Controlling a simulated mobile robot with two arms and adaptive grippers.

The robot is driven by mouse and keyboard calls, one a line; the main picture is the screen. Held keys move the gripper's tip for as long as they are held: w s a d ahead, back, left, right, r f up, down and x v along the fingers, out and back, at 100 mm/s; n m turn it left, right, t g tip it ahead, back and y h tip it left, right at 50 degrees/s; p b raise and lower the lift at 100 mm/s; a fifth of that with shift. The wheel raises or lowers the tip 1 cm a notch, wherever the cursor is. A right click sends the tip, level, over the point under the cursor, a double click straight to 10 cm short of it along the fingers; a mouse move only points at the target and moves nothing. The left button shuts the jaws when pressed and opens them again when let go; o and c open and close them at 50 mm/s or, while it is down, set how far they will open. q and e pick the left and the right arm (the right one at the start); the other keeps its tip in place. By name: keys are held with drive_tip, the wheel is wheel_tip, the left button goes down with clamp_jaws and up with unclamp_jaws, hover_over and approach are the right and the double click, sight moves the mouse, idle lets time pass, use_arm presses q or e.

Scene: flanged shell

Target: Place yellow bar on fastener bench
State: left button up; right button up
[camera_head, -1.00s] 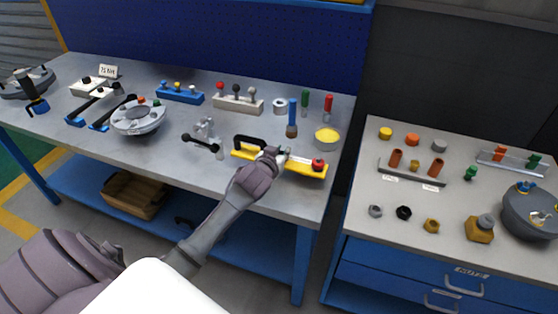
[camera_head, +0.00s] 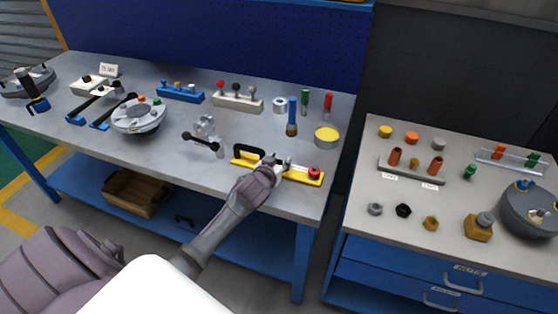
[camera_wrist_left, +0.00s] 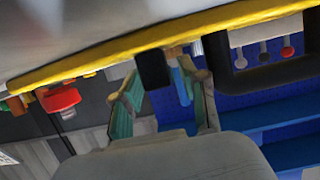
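The yellow bar (camera_head: 302,181) lies along the front of the left workbench (camera_head: 290,204). It has a black handle (camera_head: 249,156) at its left end and a red knob (camera_head: 314,172) at its right end. My left gripper (camera_head: 279,168) is at the bar's middle and hides part of it. The left wrist view looks upside down: the bar (camera_wrist_left: 120,45) crosses the top, with a black block (camera_wrist_left: 153,68) between the fingers of my left gripper (camera_wrist_left: 165,78). The fingers stand apart, with background showing beside the block. My right gripper is not in view.
A yellow-topped cylinder (camera_head: 326,137) and a blue rod with a brown base (camera_head: 292,118) stand behind the bar. A black-knobbed clamp (camera_head: 203,139) is left of it. The right bench (camera_head: 365,185) holds several nuts and pegs, across a gap.

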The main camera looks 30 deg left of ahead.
use_arm(q)
drive_tip(key=shift+s+r, duration=0.1)
drive_tip(key=v, duration=1.2)
idle(0.4)
drive_tip(key=s+d+f+m+g+h, duration=0.2)
drive_tip(key=s+d+f+g, duration=0.4)
drive_tip(key=s, duration=0.7)
drive_tip(key=s+d+f+m+g+h, duration=0.1)
drive_tip(key=s+d+m+g, duration=0.25)
drive_tip(key=s+d, duration=0.7)
wheel_tip(320, 180, down, 26)
drive_tip(key=s+a+g, duration=0.2)
drive_tip(key=s+a+f+g, duration=0.1)
drive_tip(key=s+a+f, duration=0.1)
drive_tip(key=s+f, duration=1.4)
drive_tip(key=shift+s+a+f, duration=0.35)
drive_tip(key=shift+s+a, duration=0.05)
drive_tip(key=shift+s, duration=0.2)
